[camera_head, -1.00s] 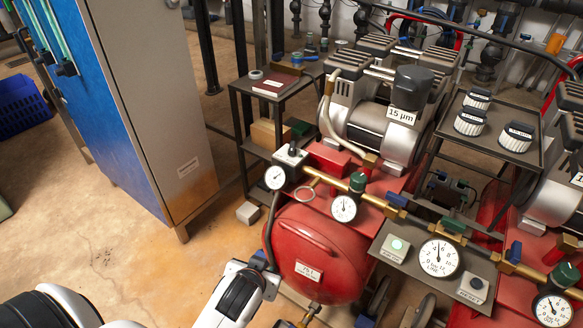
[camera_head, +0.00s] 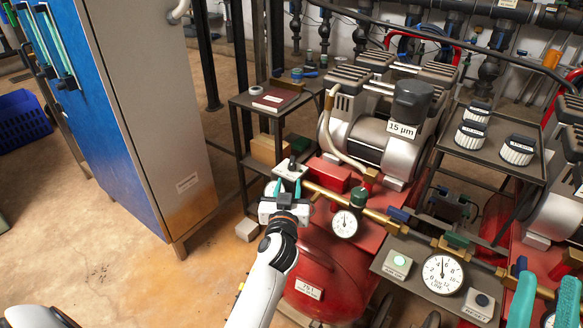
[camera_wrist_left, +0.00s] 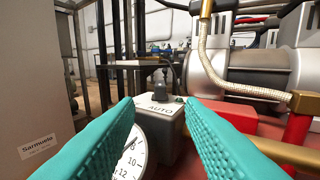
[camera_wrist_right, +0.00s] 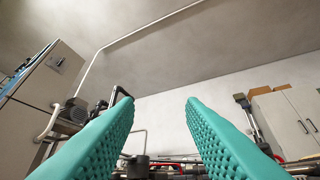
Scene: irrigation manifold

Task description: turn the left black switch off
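The left black switch (camera_head: 291,165) is a small dark knob on top of a grey box at the left end of the brass pipe. In the left wrist view the knob (camera_wrist_left: 160,92) stands on a white plate reading "AUTO", above the grey box (camera_wrist_left: 172,138). My left gripper (camera_head: 288,184) is open and empty, just on the near side of the box. In its wrist view the knob lies between and beyond the teal fingertips, apart from them. My right gripper (camera_head: 546,285) is open and empty at the lower right of the head view.
A white gauge (camera_wrist_left: 130,150) is partly hidden behind my left finger. The red tank (camera_head: 325,275) lies below the brass pipe (camera_head: 375,215). A tall cabinet (camera_head: 160,120) stands at the left.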

